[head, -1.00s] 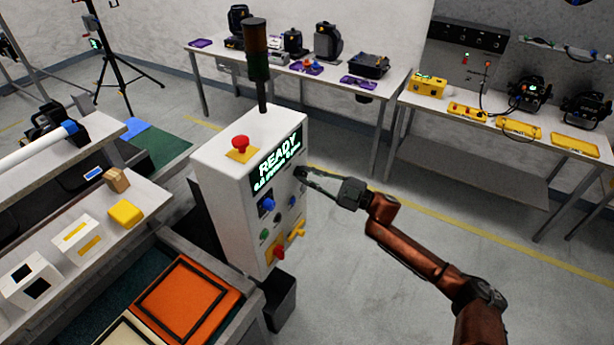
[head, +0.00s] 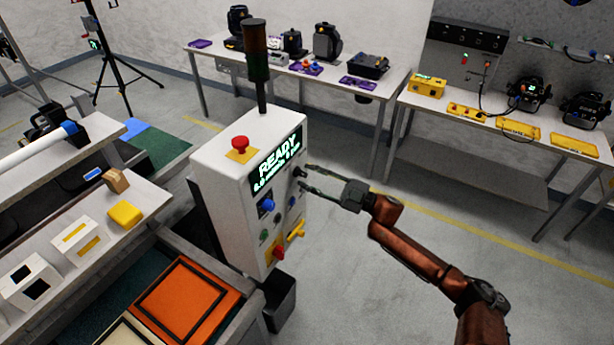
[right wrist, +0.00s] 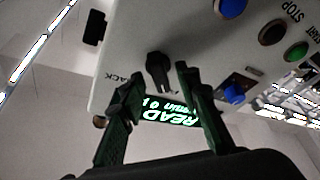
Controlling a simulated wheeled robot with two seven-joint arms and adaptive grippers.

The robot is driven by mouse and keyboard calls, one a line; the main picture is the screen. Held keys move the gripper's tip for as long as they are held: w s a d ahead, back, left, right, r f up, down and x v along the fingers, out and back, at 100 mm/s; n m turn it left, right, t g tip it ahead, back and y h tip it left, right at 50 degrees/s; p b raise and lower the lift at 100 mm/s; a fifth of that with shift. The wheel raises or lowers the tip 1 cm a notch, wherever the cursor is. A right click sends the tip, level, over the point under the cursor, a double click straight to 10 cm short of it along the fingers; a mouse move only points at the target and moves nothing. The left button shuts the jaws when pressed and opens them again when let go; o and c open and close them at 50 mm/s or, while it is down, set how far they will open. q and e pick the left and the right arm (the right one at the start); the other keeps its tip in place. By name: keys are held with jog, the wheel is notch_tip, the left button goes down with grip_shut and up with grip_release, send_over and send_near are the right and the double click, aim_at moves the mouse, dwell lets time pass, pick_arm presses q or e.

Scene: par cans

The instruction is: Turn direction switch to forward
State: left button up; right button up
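The white control box (head: 222,184) stands left of centre with a lit READY screen (head: 275,162) on its face. The direction switch appears to be a black knob (right wrist: 158,72) beside a partly hidden label ending in "ACK"; it is also the small dark knob (head: 299,172) near the face's right edge in the head view. My right gripper (head: 305,177) is open at the face. In the wrist view its fingertips (right wrist: 159,76) lie on either side of the knob, with gaps visible; contact cannot be told. My left gripper is not in view.
A red mushroom button (head: 240,143) and a dark stack light (head: 257,65) stand on top. An orange case (head: 188,299) lies in front. Floor to the right is clear.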

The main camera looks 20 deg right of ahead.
jog(key=v, duration=1.1)
